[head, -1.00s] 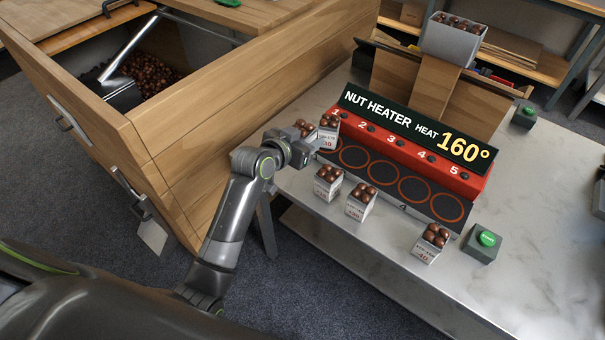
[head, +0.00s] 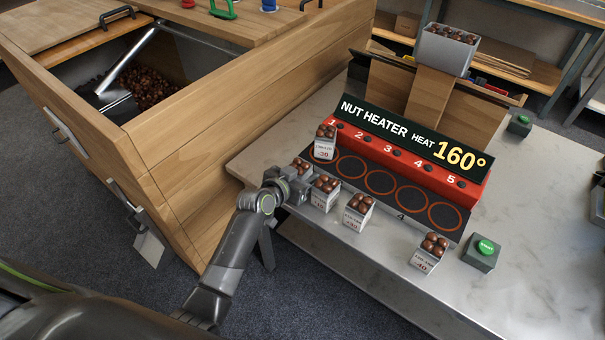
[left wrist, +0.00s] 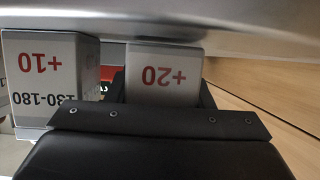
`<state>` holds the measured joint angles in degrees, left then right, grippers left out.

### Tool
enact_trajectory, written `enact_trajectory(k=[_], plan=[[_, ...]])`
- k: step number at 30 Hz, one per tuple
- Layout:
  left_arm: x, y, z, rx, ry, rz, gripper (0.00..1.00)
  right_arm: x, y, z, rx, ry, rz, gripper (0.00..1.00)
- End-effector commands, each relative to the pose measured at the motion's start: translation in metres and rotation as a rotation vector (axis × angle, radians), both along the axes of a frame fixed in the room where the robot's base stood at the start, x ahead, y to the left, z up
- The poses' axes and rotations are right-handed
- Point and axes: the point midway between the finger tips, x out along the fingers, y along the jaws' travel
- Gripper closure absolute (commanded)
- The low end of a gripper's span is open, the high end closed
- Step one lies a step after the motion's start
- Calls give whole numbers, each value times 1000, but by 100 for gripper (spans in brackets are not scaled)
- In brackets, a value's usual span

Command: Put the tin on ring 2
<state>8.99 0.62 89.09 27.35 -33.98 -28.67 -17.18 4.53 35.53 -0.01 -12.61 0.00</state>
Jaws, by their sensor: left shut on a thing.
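My left gripper (head: 296,190) is shut on a tin of chestnuts (head: 302,167) left of the front row of tins. In the left wrist view the tin marked +20 (left wrist: 163,75) sits between the fingers, printed upside down. A tin marked +10 (left wrist: 45,75) stands beside it. Ring 2 (head: 350,167) on the nut heater (head: 410,155) is empty. Ring 1 holds a tin marked -30 (head: 324,145). My right gripper is out of view.
Several filled tins stand in front of the heater: one close beside my gripper (head: 325,192), another (head: 357,211) and one marked -40 (head: 429,254). A green button box (head: 482,253) is at right. The wooden chestnut bin (head: 225,105) borders the table at left. Rings 3 to 5 are empty.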

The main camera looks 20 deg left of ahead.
Motion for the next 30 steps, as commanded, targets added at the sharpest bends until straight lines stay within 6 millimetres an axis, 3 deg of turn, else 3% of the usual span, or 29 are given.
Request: enact_trajectory(k=[4,5,9,20,30], plan=[[0,0,-5,0,-1,0,78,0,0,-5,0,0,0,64],[0,0,-4,0,0,0,49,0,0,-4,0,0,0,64],[0,0,-4,0,0,0,31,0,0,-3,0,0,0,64],[-1,0,-3,0,0,0,31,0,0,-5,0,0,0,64],[-37,10,13,-1,-2,0,31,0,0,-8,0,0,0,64]])
